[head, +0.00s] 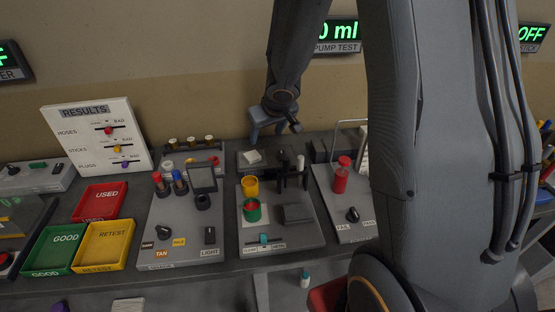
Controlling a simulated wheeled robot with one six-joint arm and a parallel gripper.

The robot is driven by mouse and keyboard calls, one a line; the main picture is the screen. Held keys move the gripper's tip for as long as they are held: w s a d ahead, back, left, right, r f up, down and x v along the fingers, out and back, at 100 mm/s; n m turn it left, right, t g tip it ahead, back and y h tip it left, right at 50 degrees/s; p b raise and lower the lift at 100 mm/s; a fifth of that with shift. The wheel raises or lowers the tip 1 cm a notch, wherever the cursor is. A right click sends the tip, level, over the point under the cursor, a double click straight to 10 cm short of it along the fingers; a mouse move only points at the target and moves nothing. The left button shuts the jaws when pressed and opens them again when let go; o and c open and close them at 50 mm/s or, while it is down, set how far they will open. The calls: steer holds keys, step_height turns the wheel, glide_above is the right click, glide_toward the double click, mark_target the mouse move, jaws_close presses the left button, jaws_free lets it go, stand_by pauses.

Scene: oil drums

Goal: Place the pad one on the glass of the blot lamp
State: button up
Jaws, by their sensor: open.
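My gripper (275,131) is open and points down above the back of the bench, with nothing seen between its fingers. Below it and slightly left, a small white pad-like piece (251,156) lies on a grey block; I cannot read any number on it. A grey panel (165,228) marked TAN and LIGHT stands left of centre, with a dark-framed upright pane (203,178) above a short black cylinder (202,201). This looks like the blot lamp, but its name is not legible. The gripper is behind and right of it.
A panel with yellow and green cups (250,186) stands at centre. A panel with a red cylinder (340,182) is right of it. Red (100,202), green (57,248) and yellow (105,245) trays lie left. A RESULTS board (97,140) stands behind. My arm hides much of the right.

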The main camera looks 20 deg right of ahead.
steer(key=s+a+r+g, duration=0.1)
steer(key=s+r, duration=0.1)
steer(key=s, duration=0.9)
steer(key=s+a+r+m+g, duration=0.1)
steer(key=s+r+g, duration=0.1)
steer(key=s, duration=0.9)
steer(key=shift+a+r+m, duration=0.25)
steer(key=shift+a+m, duration=0.05)
steer(key=shift+a, duration=0.1)
